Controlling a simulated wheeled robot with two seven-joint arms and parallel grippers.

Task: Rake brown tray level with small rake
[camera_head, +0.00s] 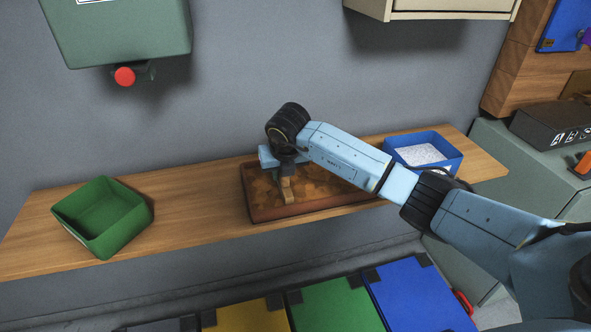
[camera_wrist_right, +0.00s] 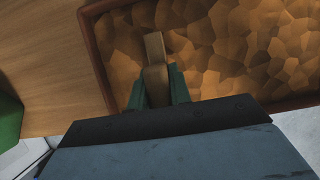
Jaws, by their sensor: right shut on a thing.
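The brown tray (camera_head: 275,214) sits on the wooden shelf, filled with uneven, lumpy brown material; it also fills much of the right wrist view (camera_wrist_right: 93,45). My right gripper (camera_head: 285,172) reaches over the tray's left part from the right and points down. It is shut on the small rake (camera_head: 288,190), whose tan wooden part (camera_wrist_right: 155,72) sticks out between the fingers in the right wrist view. The rake's lower end is in or just above the tray's fill; I cannot tell whether it touches. My left gripper is not in view.
A green bin (camera_head: 104,216) stands on the wooden shelf (camera_head: 190,215) to the left. A blue bin (camera_head: 440,145) with white contents stands right of the tray. A green box with a red knob (camera_head: 124,77) hangs on the wall above. Coloured bins line the floor below.

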